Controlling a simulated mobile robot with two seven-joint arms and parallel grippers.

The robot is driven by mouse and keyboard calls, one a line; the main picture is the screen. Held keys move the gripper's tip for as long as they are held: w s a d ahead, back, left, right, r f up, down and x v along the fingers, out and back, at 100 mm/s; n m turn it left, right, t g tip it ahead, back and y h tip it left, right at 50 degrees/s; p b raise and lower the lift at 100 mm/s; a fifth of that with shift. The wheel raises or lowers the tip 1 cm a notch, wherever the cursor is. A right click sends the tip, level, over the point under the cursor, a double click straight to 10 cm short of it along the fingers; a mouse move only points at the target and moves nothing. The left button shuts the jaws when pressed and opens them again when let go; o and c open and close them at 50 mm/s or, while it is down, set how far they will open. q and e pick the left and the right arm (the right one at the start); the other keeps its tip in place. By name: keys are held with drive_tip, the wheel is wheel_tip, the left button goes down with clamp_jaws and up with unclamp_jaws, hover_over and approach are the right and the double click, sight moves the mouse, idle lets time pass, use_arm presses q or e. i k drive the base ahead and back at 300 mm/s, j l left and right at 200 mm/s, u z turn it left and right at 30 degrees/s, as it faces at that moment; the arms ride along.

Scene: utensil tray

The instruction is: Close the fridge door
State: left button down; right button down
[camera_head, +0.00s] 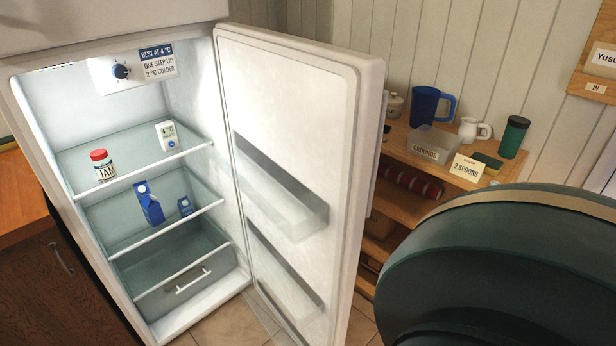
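The white fridge (220,262) stands open at the left of the head view. Its door (290,125) is swung wide, hinged on the right side of the opening, with its inner face and two empty-looking door bins (280,195) showing. Inside are a jar of jam with a red lid (103,166), a small thermometer (167,136), a blue carton (149,203) and a smaller blue item (186,206). A drawer with a handle (193,281) is at the bottom. Neither of my grippers is in view.
A large dark green rounded shape (500,270) fills the lower right, close to the camera. A wooden cabinet (60,300) stands left of the fridge.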

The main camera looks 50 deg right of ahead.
sight(305, 118)
drive_tip(key=k+l+u, duration=0.1)
drive_tip(key=k+l, duration=0.15)
drive_tip(key=l, duration=0.25)
drive_tip(key=k+l, duration=0.3)
drive_tip(key=l, duration=0.15)
drive_tip(key=k+l, duration=0.15)
drive_tip(key=l, duration=0.2)
drive_tip(key=k+l+u, duration=0.15)
drive_tip(key=l, duration=0.2)
drive_tip(key=k+l, duration=0.15)
drive_tip(key=l, duration=0.15)
drive_tip(key=k+l, duration=0.1)
drive_tip(key=l, duration=0.65)
drive_tip(key=k+l+u, duration=0.1)
drive_tip(key=l, duration=0.25)
drive_tip(key=k+l, duration=0.15)
drive_tip(key=l, duration=0.25)
drive_tip(key=k+l+u, duration=0.1)
drive_tip(key=l, duration=0.25)
drive_tip(key=i+j+z, duration=0.45)
drive_tip(key=l, duration=0.1)
